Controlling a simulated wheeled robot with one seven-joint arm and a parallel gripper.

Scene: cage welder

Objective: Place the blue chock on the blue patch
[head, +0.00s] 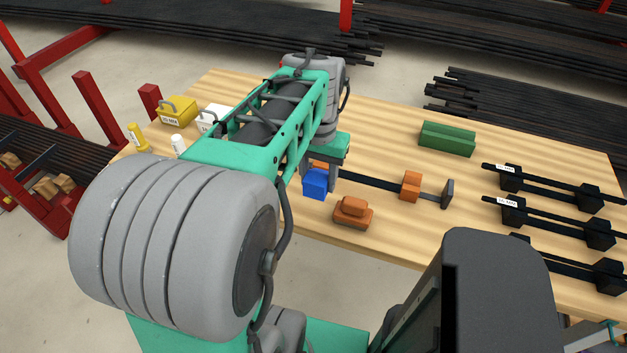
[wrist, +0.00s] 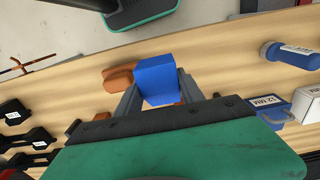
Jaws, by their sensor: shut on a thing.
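The blue chock (head: 315,184) is a small blue block held between the fingers of my gripper (head: 320,172), over the front part of the wooden table. The wrist view shows the chock (wrist: 157,80) between the two grey fingers of my gripper (wrist: 158,90), which is shut on it. I cannot tell how far the chock is above the table. No blue patch shows in either view; my arm hides part of the table.
An orange-brown block (head: 352,213) lies close right of the chock. Behind it a dark bar carries an orange block (head: 411,186) and ends in a grey plate (head: 447,193). A green block (head: 446,139) and black fixtures (head: 550,187) stand farther right. Labelled boxes (head: 177,111) stand left.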

